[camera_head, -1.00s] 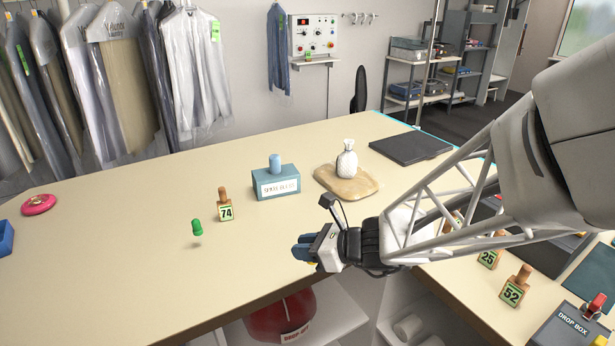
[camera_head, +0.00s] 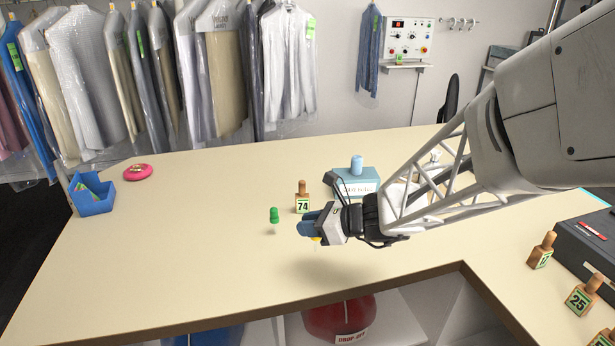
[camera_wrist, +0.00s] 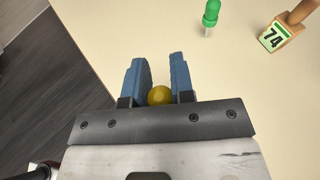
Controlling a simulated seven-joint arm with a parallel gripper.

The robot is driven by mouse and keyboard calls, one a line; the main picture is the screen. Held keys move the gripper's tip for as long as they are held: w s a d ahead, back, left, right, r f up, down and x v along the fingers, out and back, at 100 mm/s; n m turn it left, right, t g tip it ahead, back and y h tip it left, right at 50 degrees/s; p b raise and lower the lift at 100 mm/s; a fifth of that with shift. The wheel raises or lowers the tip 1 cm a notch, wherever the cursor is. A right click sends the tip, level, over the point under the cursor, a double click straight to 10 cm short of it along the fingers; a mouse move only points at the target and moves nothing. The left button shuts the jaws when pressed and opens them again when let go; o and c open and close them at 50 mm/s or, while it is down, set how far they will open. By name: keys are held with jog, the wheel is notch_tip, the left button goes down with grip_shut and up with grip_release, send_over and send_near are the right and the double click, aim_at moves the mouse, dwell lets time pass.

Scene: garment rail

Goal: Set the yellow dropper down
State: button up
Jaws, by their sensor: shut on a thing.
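My gripper (camera_head: 308,229) is above the front part of the cream counter (camera_head: 190,230), left of the blue-grey box. Its blue fingers are shut on the yellow dropper (camera_wrist: 159,95), whose round yellow top shows between them in the wrist view. In the head view only a small bit of yellow (camera_head: 316,239) shows under the fingers. The rest of the dropper is hidden. A shadow on the counter below suggests the gripper is raised off the surface.
A green dropper (camera_head: 274,215) stands just left of my gripper, with the wooden tag block 74 (camera_head: 302,198) behind. The blue-grey box (camera_head: 357,183) is behind my wrist. A blue bin (camera_head: 92,197) and a pink round object (camera_head: 138,172) lie far left. The counter's left middle is clear.

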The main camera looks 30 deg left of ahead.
jog(key=s+a+n+g+h, duration=0.1)
jog(key=s+a, duration=0.3)
jog(key=a, duration=0.5)
jog(key=s+a+n+g+h, duration=0.1)
jog(key=s+a+n+g, duration=0.2)
jog(key=a, duration=0.7)
jog(key=s+a+f+n+g+h, duration=0.1)
jog(key=s+a+n+g, duration=0.1)
jog(key=s+a, duration=0.5)
jog(key=shift+a, duration=1.15)
jog(key=shift+a, duration=0.1)
jog(key=w+a, duration=0.3)
jog(key=a, duration=0.4)
jog(key=w+a+f, duration=0.1)
jog(key=w+a, duration=0.2)
jog(key=a, duration=0.3)
jog(key=shift+a+f, duration=0.15)
jog(key=shift+a, duration=0.2)
jog(key=shift+w, duration=0.1)
jog(key=shift+w+a+f, duration=0.1)
jog(key=shift+a+f, duration=0.1)
jog(key=shift+f, duration=0.7)
jog(key=shift+w+a+f, duration=0.1)
jog(key=shift+a+f, duration=0.05)
jog(key=shift+f, duration=0.75)
jog(key=shift+f, duration=0.15)
jog(key=o, duration=0.9)
